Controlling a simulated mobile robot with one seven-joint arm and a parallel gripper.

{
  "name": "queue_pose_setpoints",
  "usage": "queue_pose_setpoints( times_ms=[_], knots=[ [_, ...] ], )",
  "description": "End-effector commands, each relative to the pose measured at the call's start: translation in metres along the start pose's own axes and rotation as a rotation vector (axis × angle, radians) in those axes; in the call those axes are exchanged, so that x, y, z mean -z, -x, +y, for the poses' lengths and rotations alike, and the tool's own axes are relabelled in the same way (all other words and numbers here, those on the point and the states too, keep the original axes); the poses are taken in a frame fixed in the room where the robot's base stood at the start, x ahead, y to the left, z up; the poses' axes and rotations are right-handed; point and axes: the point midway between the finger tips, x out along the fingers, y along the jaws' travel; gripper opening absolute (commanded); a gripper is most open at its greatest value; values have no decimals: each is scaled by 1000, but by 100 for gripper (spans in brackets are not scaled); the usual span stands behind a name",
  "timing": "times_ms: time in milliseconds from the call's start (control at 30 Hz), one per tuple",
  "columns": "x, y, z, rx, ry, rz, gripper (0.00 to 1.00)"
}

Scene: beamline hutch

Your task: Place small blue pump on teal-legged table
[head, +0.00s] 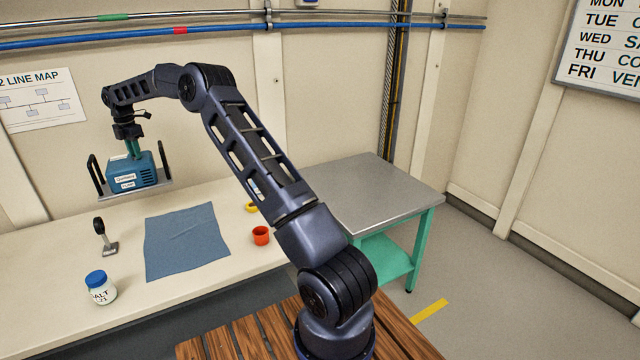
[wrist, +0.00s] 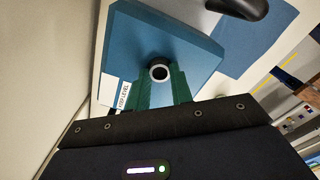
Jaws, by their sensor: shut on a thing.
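The small blue pump (head: 131,172) is at the left in the head view, with white labels on its side. My gripper (head: 133,149) points down and its green fingers are shut on the pump's top. The wrist view shows the fingers (wrist: 160,85) around a dark round knob on the pump's blue top (wrist: 198,45). A grey plate with black upright handles (head: 158,184) shows directly under the pump; I cannot tell whether they touch. The teal-legged table (head: 375,185) stands at the right of the bench, with a bare grey top and a teal lower shelf.
The cream bench (head: 60,250) carries a blue cloth (head: 187,241), a blue-lidded jar (head: 100,288), a small black stand (head: 104,238), an orange cup (head: 261,236) and a yellow item (head: 252,207). Pipes (head: 150,35) run along the wall. A wooden slatted surface (head: 250,335) is in front.

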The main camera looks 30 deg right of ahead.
Motion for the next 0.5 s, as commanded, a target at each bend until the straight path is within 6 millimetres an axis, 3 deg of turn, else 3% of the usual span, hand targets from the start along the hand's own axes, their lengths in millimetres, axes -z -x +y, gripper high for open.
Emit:
queue_pose_setpoints(
  times_ms=[100, 500],
  knots=[
    [-44, 0, -12, -3, -6, -1, 0],
    [-172, -8, -61, -3, -9, -1, 0]
  ],
)
